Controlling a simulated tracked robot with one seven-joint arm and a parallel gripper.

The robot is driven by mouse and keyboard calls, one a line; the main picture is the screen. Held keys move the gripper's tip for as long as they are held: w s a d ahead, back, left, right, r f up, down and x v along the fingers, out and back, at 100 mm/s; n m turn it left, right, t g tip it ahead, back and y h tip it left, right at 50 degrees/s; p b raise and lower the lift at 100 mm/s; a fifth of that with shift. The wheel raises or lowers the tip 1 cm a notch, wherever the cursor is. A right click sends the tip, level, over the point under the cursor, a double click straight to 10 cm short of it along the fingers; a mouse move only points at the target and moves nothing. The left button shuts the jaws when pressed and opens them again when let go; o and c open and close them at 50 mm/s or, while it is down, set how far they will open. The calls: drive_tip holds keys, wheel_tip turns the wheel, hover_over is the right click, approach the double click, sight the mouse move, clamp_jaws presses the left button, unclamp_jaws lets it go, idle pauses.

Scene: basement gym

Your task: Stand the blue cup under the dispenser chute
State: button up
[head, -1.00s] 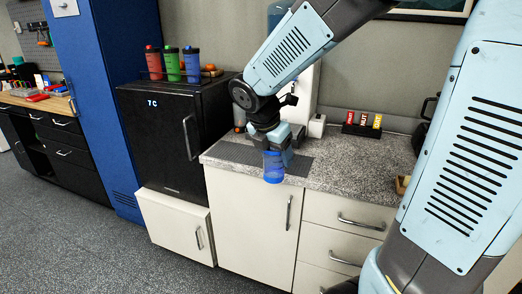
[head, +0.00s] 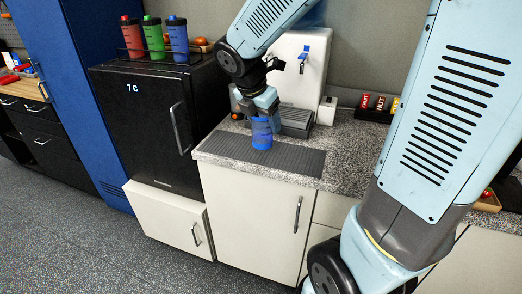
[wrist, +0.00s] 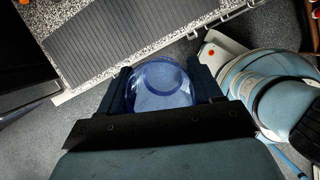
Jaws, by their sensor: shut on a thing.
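The blue cup (head: 261,134) is translucent and looks upright in the head view. My gripper (head: 263,115) is shut on it from above and behind. The cup also shows between the fingers in the wrist view (wrist: 162,84), with the counter edge and floor behind it. In the head view it appears over the dark ribbed mat (head: 295,160); I cannot tell whether it touches. The white dispenser (head: 312,80) stands behind and right of the cup, with a blue lever and a dark chute (head: 303,65). A dark drip tray (head: 297,119) sits at its foot. The cup is apart from the chute.
A black fridge (head: 140,125) stands left of the counter, with red, green and blue shakers (head: 154,37) in a rack on top. A small white box (head: 327,110) and a packet holder (head: 373,114) stand right of the dispenser. Granite counter (head: 350,140) is clear there.

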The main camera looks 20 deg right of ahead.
drive_tip(key=shift+d, duration=0.15)
drive_tip(key=shift+w+d+n, duration=0.1)
drive_tip(key=shift+d+n, duration=0.5)
drive_tip(key=shift+w+d+f+n+t+y, duration=0.15)
drive_tip(key=shift+w+d+f+n, duration=0.25)
drive_tip(key=shift+w+f, duration=1.85)
drive_tip(key=shift+w+d+f+n+t+y, duration=0.2)
drive_tip(key=shift+w+d+f+n, duration=0.2)
drive_tip(key=shift+w+f, duration=1.9)
drive_tip(key=shift+w+d+f+n+t+y, duration=0.15)
drive_tip(key=shift+w+d+f+n, duration=0.25)
drive_tip(key=shift+w+f, duration=1.85)
drive_tip(key=shift+w+r, duration=0.3)
drive_tip(key=o, duration=1)
drive_tip(key=shift+o, duration=0.2)
